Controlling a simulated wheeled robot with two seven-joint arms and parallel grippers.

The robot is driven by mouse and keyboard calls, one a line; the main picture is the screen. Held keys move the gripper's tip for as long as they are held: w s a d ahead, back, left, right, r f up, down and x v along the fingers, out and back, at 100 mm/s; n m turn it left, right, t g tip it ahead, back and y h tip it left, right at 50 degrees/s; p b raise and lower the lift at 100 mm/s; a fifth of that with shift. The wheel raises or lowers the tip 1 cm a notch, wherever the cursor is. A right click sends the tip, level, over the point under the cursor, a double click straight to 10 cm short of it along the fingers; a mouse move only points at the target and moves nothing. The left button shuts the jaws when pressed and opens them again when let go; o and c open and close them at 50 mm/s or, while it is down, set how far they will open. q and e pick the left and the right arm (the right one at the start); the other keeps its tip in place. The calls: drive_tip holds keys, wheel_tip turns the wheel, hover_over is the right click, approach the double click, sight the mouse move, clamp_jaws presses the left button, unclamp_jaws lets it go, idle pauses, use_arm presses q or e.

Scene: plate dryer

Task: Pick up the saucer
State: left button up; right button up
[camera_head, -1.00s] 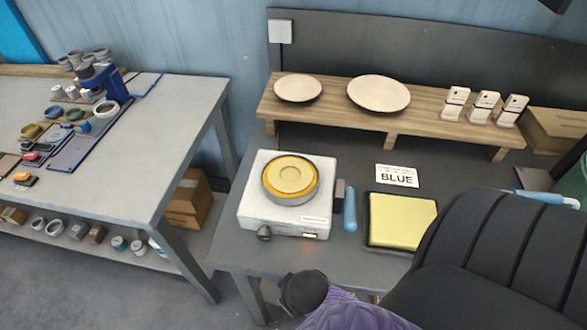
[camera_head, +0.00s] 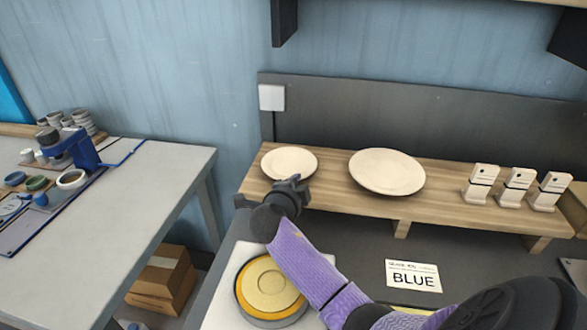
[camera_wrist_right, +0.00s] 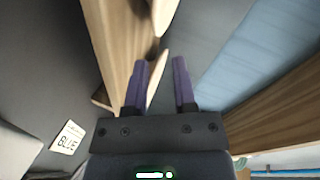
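The saucer is the smaller cream plate (camera_head: 289,160) at the left end of the wooden shelf in the head view. My right gripper (camera_head: 294,184) is at its near edge and overlaps its lower rim in the picture. In the right wrist view the two purple fingers (camera_wrist_right: 160,82) stand apart. A pale rim of the saucer (camera_wrist_right: 157,76) shows nearly edge-on in the gap, close to the left finger; I cannot tell if they touch. The saucer still rests on the shelf. My left gripper is out of view.
A larger plate (camera_head: 387,172) sits right of the saucer on the shelf (camera_head: 440,187), and several white blocks (camera_head: 515,186) stand further right. Below are a white device with a yellow round top (camera_head: 269,287) and a BLUE card (camera_head: 413,275). The grey wall panel (camera_head: 400,120) rises behind.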

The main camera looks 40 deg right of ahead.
sight(305, 177)
drive_tip(key=b+x, duration=0.1)
drive_tip(key=x, duration=0.6)
drive_tip(key=shift+d+f+b, duration=0.2)
drive_tip(key=shift+f+b, duration=0.1)
drive_tip(key=shift+b, duration=0.05)
drive_tip(key=shift+w+d, duration=0.2)
drive_tip(key=shift+d, duration=0.05)
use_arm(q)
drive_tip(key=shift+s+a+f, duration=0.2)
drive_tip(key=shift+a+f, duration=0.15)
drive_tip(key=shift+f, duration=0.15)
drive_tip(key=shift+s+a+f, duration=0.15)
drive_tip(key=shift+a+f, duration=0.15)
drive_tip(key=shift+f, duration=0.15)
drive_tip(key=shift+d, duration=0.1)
use_arm(e)
clamp_jaws()
